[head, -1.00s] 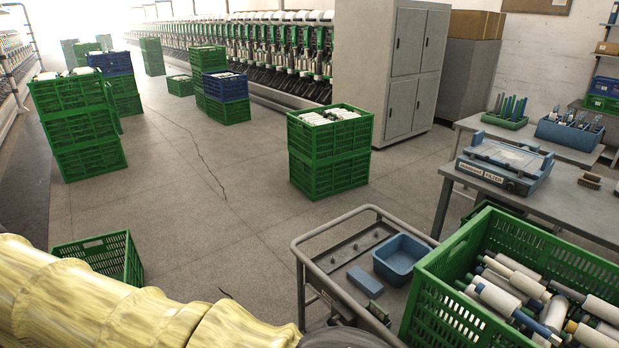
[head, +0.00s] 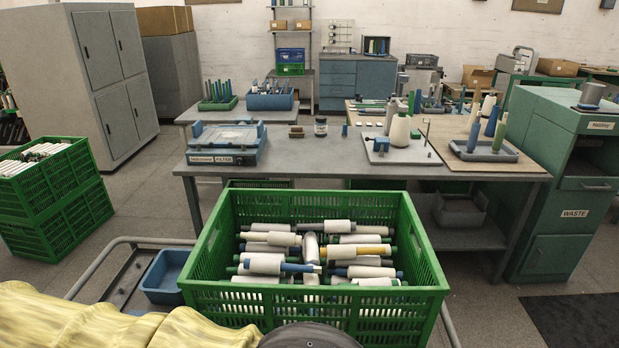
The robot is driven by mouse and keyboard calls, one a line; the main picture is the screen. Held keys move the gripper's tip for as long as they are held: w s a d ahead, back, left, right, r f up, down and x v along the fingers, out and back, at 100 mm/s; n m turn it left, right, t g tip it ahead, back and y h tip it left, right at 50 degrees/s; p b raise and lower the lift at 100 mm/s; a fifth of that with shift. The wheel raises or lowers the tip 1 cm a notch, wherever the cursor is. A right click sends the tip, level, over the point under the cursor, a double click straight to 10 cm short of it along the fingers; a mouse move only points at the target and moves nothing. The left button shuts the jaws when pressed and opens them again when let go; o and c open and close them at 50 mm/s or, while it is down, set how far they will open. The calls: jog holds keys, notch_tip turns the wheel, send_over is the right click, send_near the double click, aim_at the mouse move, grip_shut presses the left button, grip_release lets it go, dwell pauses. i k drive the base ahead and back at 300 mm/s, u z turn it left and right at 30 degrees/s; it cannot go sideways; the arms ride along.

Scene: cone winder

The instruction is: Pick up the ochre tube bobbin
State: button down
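A bobbin with an ochre tube (head: 372,249) lies among several other bobbins in the green crate (head: 318,313), in the right half of the pile. Most of its neighbours carry white yarn on blue, green or dark tubes, and bobbins lie close around it. My arm, in a yellow sleeve, shows along the lower left edge, with a dark rounded part of mine at the bottom middle. My gripper's fingers are not in view.
The crate's high walls surround the bobbins. A blue tray (head: 163,279) sits left of it on a cart. A grey workbench (head: 330,160) with a scale (head: 226,143) stands behind. A green waste cabinet (head: 568,190) is at the right.

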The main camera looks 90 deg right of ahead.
aim_at(331, 251)
jog(key=z, duration=0.15)
jog(key=k, duration=0.15)
jog(key=z, duration=1.9)
jog(key=k, duration=0.7)
jog(key=z, duration=0.35)
